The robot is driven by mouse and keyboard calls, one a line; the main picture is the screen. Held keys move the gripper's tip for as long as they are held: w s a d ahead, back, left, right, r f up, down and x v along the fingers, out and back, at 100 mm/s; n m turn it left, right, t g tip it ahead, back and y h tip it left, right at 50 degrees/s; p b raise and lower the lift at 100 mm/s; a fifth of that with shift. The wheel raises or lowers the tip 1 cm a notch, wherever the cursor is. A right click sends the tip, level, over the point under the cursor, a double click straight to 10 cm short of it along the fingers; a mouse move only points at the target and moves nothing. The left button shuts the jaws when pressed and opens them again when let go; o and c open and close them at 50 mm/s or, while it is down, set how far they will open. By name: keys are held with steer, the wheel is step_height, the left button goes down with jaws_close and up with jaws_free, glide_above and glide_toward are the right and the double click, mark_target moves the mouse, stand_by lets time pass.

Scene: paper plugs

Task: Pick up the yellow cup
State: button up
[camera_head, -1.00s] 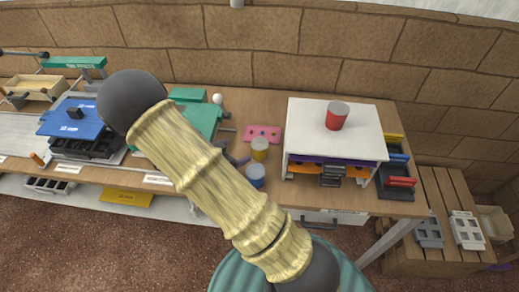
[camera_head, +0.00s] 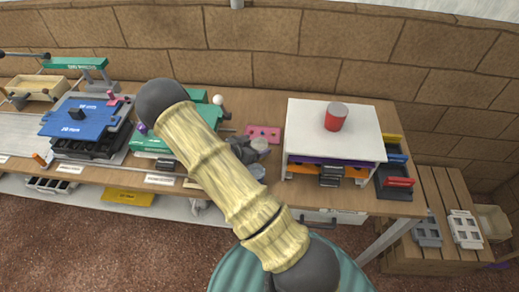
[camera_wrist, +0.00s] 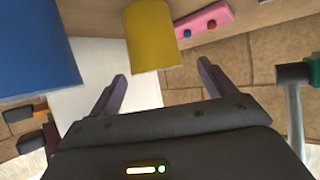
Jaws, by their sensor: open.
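The yellow cup (camera_wrist: 150,38) shows at the top middle of the wrist view, beyond my gripper's fingertips. My gripper (camera_wrist: 163,78) is open, its two dark fingers spread with nothing between them. The cup lies ahead of the gap, and I see no contact. In the head view my dark gripper (camera_head: 243,149) is at the cups and hides most of the yellow cup. A red cup (camera_head: 335,117) stands on the white-topped stand.
The white-topped stand (camera_head: 365,140) is right of the cups. A pink block (camera_head: 264,133) lies just behind them; it also shows in the wrist view (camera_wrist: 200,22). A blue press plate (camera_head: 80,116) and green equipment are at left. The brick wall (camera_head: 270,35) is behind the bench.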

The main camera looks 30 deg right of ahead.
mark_target(262, 144)
steer(key=shift+s+f+p+x, duration=0.15)
steer(key=shift+p+x, duration=0.3)
steer(key=shift+x, duration=0.85)
steer(key=shift+s+f+p+x, duration=0.15)
steer(key=shift+p+x, duration=0.25)
steer(key=shift+x, duration=0.9)
steer(key=shift+a, duration=0.1)
steer(key=c, duration=1.1)
